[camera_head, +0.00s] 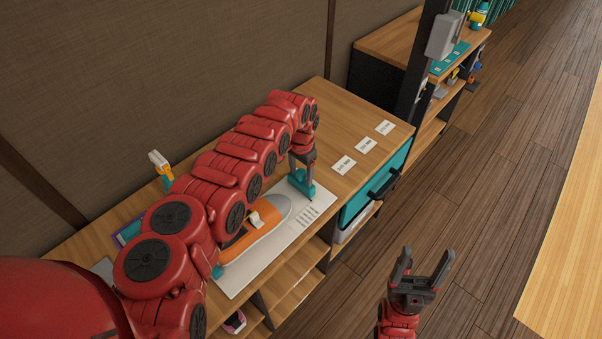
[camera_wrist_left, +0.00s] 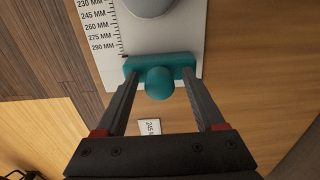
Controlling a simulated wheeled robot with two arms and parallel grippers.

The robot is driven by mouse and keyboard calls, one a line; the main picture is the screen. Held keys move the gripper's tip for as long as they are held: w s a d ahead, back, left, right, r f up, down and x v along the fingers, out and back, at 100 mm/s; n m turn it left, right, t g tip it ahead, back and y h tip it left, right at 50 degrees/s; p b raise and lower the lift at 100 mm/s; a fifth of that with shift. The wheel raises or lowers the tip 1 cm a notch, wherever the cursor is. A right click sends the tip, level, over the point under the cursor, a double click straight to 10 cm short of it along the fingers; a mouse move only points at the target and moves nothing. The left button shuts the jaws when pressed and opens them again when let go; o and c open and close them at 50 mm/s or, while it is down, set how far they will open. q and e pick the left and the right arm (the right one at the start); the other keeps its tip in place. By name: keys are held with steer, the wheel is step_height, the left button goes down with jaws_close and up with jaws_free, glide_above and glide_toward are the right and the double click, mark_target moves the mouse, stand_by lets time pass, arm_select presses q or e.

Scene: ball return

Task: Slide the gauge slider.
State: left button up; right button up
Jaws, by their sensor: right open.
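The gauge is a white board (camera_head: 235,277) on the wooden counter, with printed millimetre marks. Its teal slider (camera_head: 303,187) is at the far end; in the left wrist view the slider (camera_wrist_left: 160,76) is a bar with a round knob, just past the 290 mm mark. My left gripper (camera_head: 302,178) is over the slider. In its wrist view the fingers (camera_wrist_left: 156,75) stand apart on either side of the knob, with gaps visible. An orange and grey shoe-like object (camera_head: 262,226) lies on the board, partly hidden by my left arm. My right gripper (camera_head: 423,265) is open and empty above the floor.
White label cards (camera_head: 366,145) lie on the counter beyond the slider. A teal drawer (camera_head: 360,200) with a black handle is below them. A dark post (camera_head: 420,75) and another shelf stand further back. My left arm hides part of the counter.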

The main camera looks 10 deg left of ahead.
arm_select(q)
steer(key=shift+w+r, duration=0.1)
steer(key=shift+r, duration=0.5)
step_height(320, 180, up, 16)
steer(key=b, duration=0.4)
